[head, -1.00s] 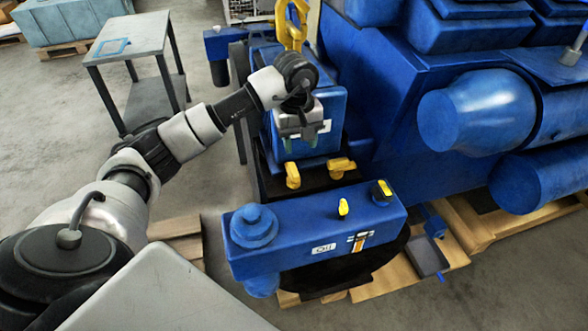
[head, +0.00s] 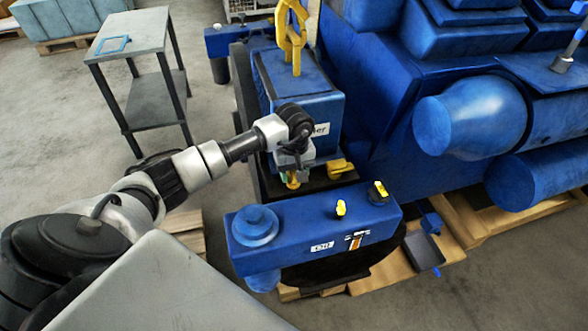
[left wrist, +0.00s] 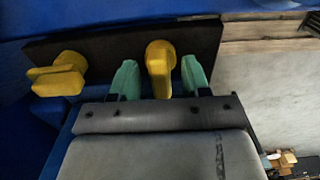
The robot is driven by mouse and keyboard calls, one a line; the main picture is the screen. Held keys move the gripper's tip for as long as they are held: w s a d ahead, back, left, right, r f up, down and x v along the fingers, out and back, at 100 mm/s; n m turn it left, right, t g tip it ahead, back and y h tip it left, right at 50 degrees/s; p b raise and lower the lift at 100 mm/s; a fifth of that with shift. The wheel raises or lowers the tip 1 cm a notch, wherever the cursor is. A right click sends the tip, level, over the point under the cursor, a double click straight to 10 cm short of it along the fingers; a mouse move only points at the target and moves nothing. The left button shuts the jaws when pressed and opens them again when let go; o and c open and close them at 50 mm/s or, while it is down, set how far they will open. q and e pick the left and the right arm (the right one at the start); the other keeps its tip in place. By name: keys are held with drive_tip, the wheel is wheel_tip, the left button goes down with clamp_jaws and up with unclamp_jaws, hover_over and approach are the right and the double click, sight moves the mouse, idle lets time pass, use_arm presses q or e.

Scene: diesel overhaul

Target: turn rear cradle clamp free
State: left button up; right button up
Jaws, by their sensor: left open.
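Two yellow clamp handles sit on a black plate at the near end of the blue cooler-like box (head: 290,85). My left gripper (head: 293,170) is open over the left handle (head: 293,184). In the left wrist view the green fingertips (left wrist: 160,78) stand on either side of this yellow handle (left wrist: 160,60), with small gaps visible. The other yellow handle (head: 341,168) is to the right in the head view and at the left in the left wrist view (left wrist: 60,75). The pictures do not label which one is the rear cradle clamp. My right gripper is not in view.
A blue block (head: 310,228) with yellow knobs is just in front of the plate. The large blue engine (head: 400,120) fills the right side. A grey table (head: 130,35) is at the upper left.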

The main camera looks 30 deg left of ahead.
use_arm(q)
drive_tip(key=shift+c, duration=0.2)
clamp_jaws()
drive_tip(key=shift+f+n+b, duration=0.15)
drive_tip(key=shift+n+b, duration=1.05)
drive_tip(key=shift+b, duration=0.3)
drive_tip(key=n+b, duration=0.4)
drive_tip(key=n, duration=0.1)
drive_tip(key=shift+w, duration=0.2)
drive_tip(key=n+b, duration=0.3)
drive_tip(key=n, duration=0.2)
drive_tip(key=shift+w, duration=0.1)
drive_tip(key=n+b, duration=0.1)
drive_tip(key=n, duration=0.4)
drive_tip(key=shift+w+a+r+b, duration=0.1)
drive_tip(key=shift+r+b, duration=0.1)
drive_tip(key=shift+b, duration=0.2)
drive_tip(key=shift+n, duration=0.3)
drive_tip(key=shift+o, duration=0.2)
unclamp_jaws()
